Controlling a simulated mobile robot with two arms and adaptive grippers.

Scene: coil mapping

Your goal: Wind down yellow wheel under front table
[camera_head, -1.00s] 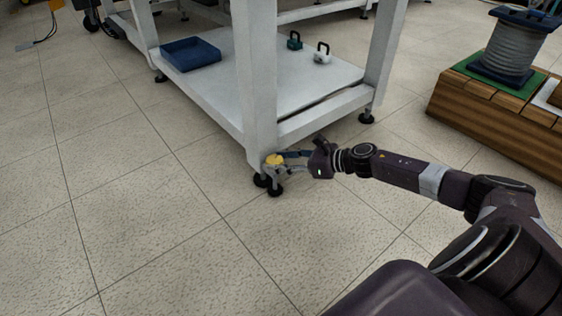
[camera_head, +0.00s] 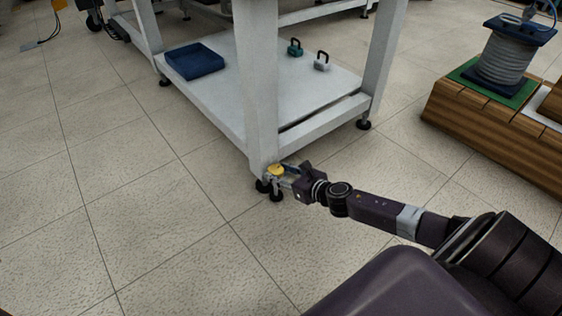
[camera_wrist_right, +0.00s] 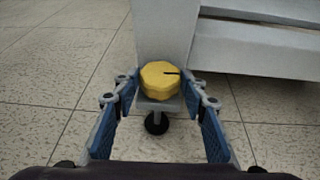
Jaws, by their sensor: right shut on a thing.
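The yellow wheel (camera_head: 276,170) sits low on the front leg of the white table (camera_head: 258,95), just above a black foot. In the right wrist view the yellow wheel (camera_wrist_right: 160,80) is lobed, with a dark notch at its right, and stands between the two blue finger pads. My right gripper (camera_head: 280,172) reaches it from the right; it also shows in the right wrist view (camera_wrist_right: 160,92), shut on the wheel with a finger at each side. My left gripper is not in view.
The table's lower shelf holds a blue tray (camera_head: 195,61), a teal weight (camera_head: 295,48) and a white weight (camera_head: 322,62). A wooden crate (camera_head: 490,125) with a cable spool (camera_head: 507,58) stands at the right. The tiled floor in front is clear.

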